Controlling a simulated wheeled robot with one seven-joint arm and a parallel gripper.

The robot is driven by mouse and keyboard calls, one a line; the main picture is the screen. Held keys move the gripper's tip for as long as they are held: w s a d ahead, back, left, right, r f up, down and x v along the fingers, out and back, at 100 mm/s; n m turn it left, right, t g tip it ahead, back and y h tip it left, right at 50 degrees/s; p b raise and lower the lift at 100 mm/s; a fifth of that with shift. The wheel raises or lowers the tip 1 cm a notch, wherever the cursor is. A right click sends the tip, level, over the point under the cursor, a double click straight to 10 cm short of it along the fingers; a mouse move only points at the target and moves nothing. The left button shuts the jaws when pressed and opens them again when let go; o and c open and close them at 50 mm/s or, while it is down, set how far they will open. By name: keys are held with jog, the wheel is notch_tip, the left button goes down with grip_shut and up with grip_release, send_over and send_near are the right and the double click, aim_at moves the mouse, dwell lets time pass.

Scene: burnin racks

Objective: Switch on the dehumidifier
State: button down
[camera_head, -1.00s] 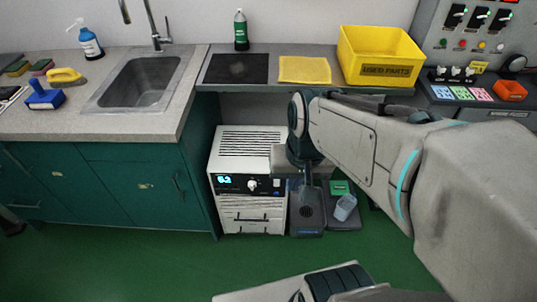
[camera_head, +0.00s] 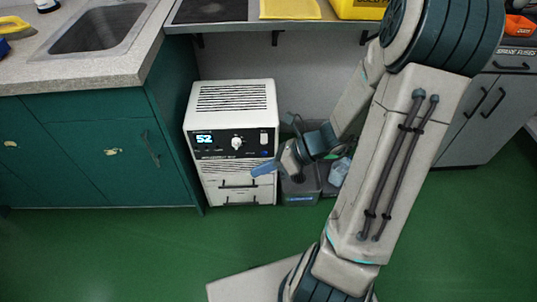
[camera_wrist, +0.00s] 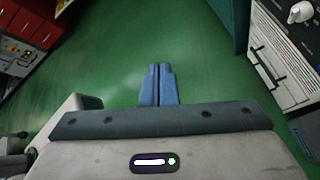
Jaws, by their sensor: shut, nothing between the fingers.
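The dehumidifier (camera_head: 235,97) is a white box with a vented top, standing on the floor under the counter. Its black front panel has a lit display (camera_head: 204,139) reading about 52, a round white knob (camera_head: 237,143) and a small white switch (camera_head: 264,138) at the right. My gripper (camera_head: 263,168) is shut and empty, just in front of the box's right side, below the panel. In the wrist view the shut blue fingers (camera_wrist: 158,84) point over green floor. There the dehumidifier (camera_wrist: 282,68) shows tilted at the right, apart from the fingers, with its knob at the top.
Dark bins (camera_head: 301,190) and a translucent cup (camera_head: 339,171) stand right of the dehumidifier, behind my arm. A green cabinet (camera_head: 110,150) is close on its left. The counter shelf (camera_head: 290,27) hangs above. Green floor (camera_head: 120,250) in front is clear. Red drawers (camera_wrist: 28,25) show in the wrist view.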

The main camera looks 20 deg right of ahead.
jog(key=w+d+f+m+t+h+b, duration=0.1)
jog(key=w+d+f+m+t+b, duration=0.3)
jog(key=f+m, duration=0.4)
jog(key=w+d+f+m+t+h+b, duration=0.1)
jog(key=w+d+f+m+t+b, duration=0.2)
jog(key=m, duration=1.1)
jog(key=d+f+t+b, duration=0.3)
jog(key=d+f+t, duration=0.2)
jog(key=shift+w+d+m+h, duration=0.3)
jog(key=shift+w+h, duration=0.05)
jog(key=shift+h, duration=0.05)
jog(key=shift+w+b, duration=0.1)
jog(key=shift+b, duration=0.2)
jog(key=b, duration=0.6)
send_near(261, 142)
jog(key=a+x, duration=0.1)
jog(key=x, duration=0.4)
jog(key=shift+w+d+f+b, duration=0.15)
jog(key=shift+w+d+b, duration=0.1)
jog(key=shift+w+b, duration=0.05)
jog(key=shift+d+p, duration=0.1)
jog(key=shift+p, duration=0.2)
